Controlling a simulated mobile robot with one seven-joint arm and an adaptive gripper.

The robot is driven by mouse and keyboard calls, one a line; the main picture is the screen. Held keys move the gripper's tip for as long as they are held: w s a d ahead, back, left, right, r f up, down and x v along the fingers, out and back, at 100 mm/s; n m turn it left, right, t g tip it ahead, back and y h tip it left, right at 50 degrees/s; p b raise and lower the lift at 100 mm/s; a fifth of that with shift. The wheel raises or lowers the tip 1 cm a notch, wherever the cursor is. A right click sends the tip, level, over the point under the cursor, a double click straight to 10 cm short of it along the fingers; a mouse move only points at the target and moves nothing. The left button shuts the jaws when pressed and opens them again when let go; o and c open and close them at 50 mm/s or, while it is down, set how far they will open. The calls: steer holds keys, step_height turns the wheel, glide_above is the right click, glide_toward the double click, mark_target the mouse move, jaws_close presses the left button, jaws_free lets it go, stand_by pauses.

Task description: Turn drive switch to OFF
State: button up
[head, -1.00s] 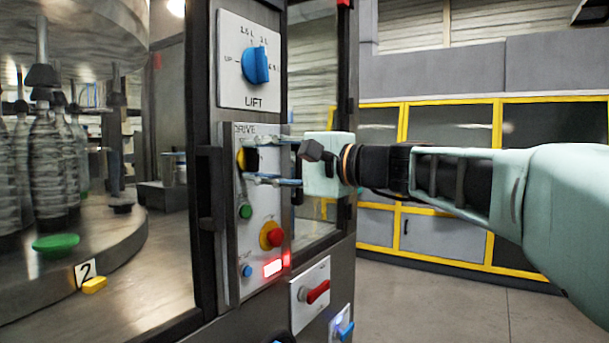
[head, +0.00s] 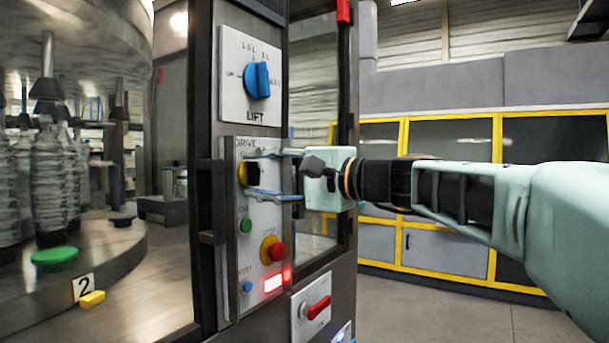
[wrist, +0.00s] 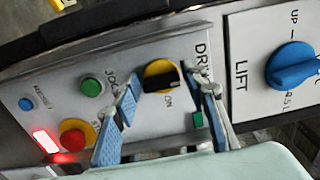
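The drive switch (head: 243,174) is a black knob on a yellow ring, under the DRIVE label on the grey panel. In the wrist view the drive switch (wrist: 160,77) lies between my fingers, with the word ON printed beside it. The knob's long side runs roughly along the panel's length; I see no OFF mark. My gripper (head: 257,172) reaches in from the right with its fingers apart, one above and one below the switch. The wrist view also shows my gripper (wrist: 165,95) open. I cannot tell whether the fingers touch the knob.
The blue LIFT knob (head: 257,80) is above. Below are a green button (head: 245,225), a red stop button (head: 275,250) on yellow, a small blue button (head: 247,287) and a lit red display (head: 274,282). A black handle (head: 209,195) stands left of the panel.

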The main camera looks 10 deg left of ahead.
steer(key=v, duration=0.7)
steer(key=shift+s+d, duration=0.15)
steer(key=shift+d, duration=0.05)
